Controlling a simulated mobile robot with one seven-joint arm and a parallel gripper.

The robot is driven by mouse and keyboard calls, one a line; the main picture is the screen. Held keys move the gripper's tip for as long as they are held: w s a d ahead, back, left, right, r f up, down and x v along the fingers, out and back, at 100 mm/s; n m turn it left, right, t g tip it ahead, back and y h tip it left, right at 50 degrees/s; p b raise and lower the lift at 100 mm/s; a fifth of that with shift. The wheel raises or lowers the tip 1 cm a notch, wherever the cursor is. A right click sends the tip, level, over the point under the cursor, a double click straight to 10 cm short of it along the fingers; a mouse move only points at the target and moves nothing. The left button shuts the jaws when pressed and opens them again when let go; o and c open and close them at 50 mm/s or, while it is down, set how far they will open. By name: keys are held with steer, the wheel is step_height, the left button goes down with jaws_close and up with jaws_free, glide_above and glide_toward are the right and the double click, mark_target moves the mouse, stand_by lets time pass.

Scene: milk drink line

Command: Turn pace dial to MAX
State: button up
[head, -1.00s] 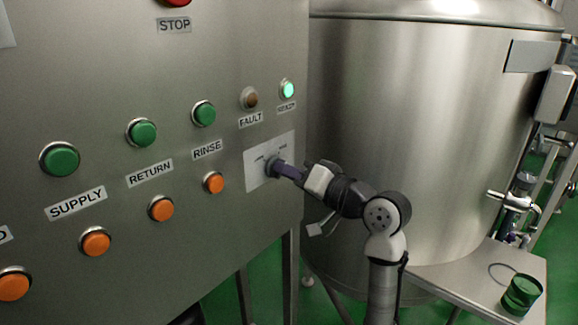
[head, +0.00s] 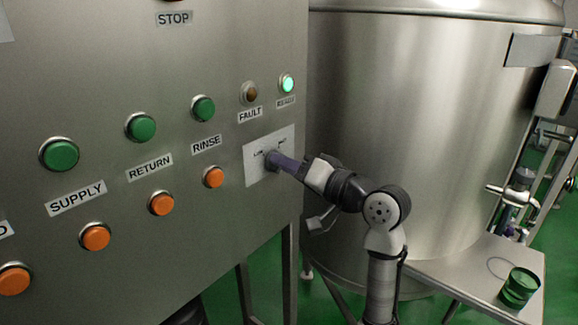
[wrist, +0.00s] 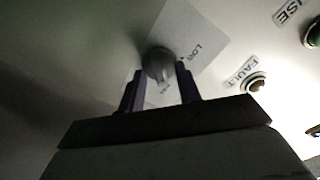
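The pace dial (wrist: 160,62) is a grey round knob on a white plate (head: 252,176) at the right end of the steel control panel. The plate reads LOW, and a second label is too small or covered to read for certain. My gripper (wrist: 160,80) faces the panel, with its two dark purple fingers on either side of the knob. In the wrist view a narrow gap shows between knob and fingertips, so it looks open around the knob. In the head view my fingers (head: 286,164) partly hide the dial, and its pointer direction cannot be read clearly.
Green buttons (head: 141,127) and orange buttons (head: 161,203) are left of the dial. The FAULT lamp (head: 249,93) is dark; the lamp beside it (head: 287,84) glows green. A large steel tank (head: 420,130) stands right, with a table holding a green cup (head: 519,287).

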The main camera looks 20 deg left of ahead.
steer(key=b+v, duration=0.3)
steer(key=v, duration=1)
steer(key=shift+d, duration=0.35)
steer(key=shift+s, duration=0.1)
